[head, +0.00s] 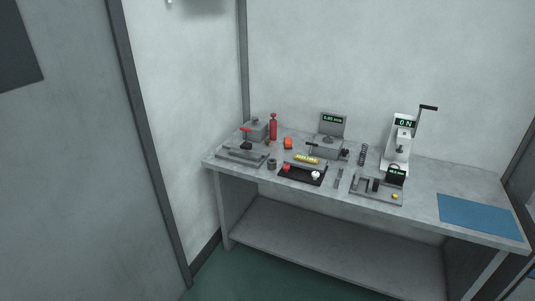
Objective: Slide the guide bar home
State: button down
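My gripper is not in view, and no part of my arm shows. The scene is far off and small, so I cannot tell for certain which part is the guide bar. A low grey fixture (241,154) with a red-handled lever lies at the left end of the workbench (440,182). A grey tray-like fixture (376,199) with dark upright blocks and a small yellow piece sits at the front, right of the middle. A slim grey piece (338,178) lies on the bench between the black mat and that fixture.
A press (399,140) with a lit display and raised handle stands at the back right. A device with a screen (332,124) stands mid-back. A red bottle (273,128) stands at the back left. A black mat (290,177) holds small parts. A blue mat (482,216) is empty.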

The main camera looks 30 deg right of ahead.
aim_at(251, 155)
jog(key=i, duration=0.85)
jog(key=u, duration=0.05)
